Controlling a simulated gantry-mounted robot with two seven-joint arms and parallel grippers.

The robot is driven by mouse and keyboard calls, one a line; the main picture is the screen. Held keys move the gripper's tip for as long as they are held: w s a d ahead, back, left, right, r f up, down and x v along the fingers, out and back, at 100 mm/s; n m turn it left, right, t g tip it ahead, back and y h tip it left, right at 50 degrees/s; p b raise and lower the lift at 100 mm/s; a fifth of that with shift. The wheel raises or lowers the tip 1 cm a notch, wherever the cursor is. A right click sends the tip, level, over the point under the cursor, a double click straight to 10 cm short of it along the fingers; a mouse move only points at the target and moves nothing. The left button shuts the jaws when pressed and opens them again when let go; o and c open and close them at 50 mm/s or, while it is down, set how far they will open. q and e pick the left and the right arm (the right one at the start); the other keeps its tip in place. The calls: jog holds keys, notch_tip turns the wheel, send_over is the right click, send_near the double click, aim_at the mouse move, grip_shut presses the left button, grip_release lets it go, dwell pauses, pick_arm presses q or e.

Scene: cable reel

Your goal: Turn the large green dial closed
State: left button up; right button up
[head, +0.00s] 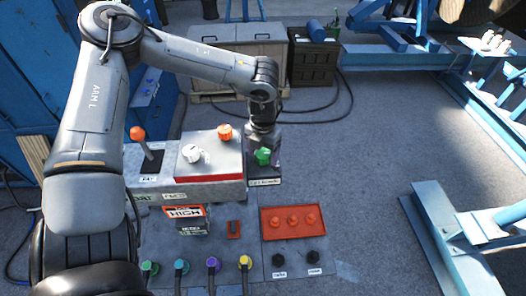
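My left arm reaches over the panel from the left. My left gripper (264,146) points down at the dial, directly over or against its top. The fingers are small and dark here, so I cannot tell whether they grip the dial or stand apart from it. My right gripper is not in view.
A raised box with a white knob (191,153) and an orange knob (225,132) stands left of the dial. An orange-topped lever (138,134) is further left. A red plate (291,222) with three knobs lies in front. Open floor is to the right.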

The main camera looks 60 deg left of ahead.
pick_arm(q)
jog(key=c, duration=1)
